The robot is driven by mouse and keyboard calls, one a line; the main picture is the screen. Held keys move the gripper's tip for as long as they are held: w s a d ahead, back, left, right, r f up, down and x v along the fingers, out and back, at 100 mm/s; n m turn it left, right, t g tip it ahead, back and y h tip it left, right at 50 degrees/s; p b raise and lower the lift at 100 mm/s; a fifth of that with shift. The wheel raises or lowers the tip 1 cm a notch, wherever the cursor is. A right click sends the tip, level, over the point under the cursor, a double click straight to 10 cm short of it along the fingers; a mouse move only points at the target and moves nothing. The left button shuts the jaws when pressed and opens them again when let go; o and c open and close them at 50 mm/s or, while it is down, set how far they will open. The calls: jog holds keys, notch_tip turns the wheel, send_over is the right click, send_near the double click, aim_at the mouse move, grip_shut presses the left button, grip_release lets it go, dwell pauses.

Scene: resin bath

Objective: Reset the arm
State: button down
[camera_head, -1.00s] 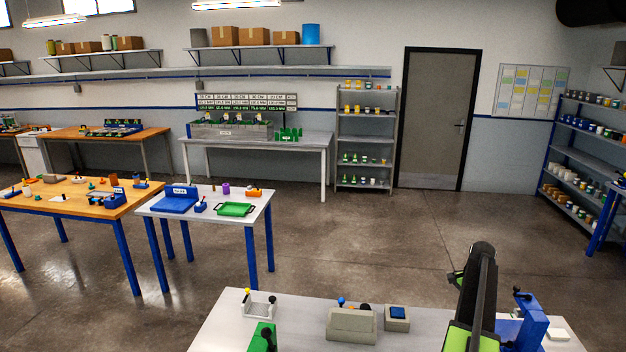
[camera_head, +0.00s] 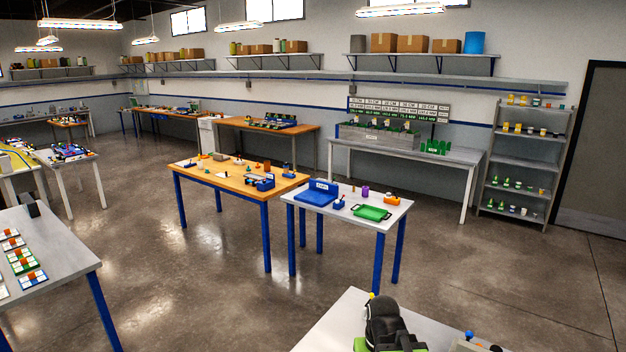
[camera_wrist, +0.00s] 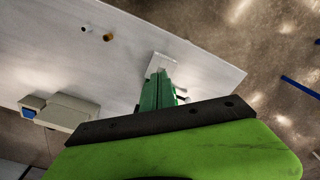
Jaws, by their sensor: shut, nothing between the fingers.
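My arm (camera_head: 388,325) shows at the bottom of the head view, black with a bit of lime green, above the near white table (camera_head: 345,312). In the wrist view my gripper (camera_wrist: 160,121) fills the lower part as a lime-green body with a dark front edge. It is shut, with nothing held.
The head view shows a white table with a green tray (camera_head: 371,213) and a wooden table (camera_head: 213,178). Open floor lies between.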

jog(key=shift+g, duration=0.4)
jog(key=f+b, duration=0.5)
jog(key=f, duration=0.1)
jog(key=s+f+b, duration=0.1)
jog(key=f+b, duration=0.5)
jog(key=f, duration=0.1)
jog(key=s+f+b, duration=0.1)
jog(key=f+b, duration=0.5)
jog(key=shift+d+f, duration=0.3)
jog(key=shift+f, duration=0.1)
jog(key=shift+r, duration=0.2)
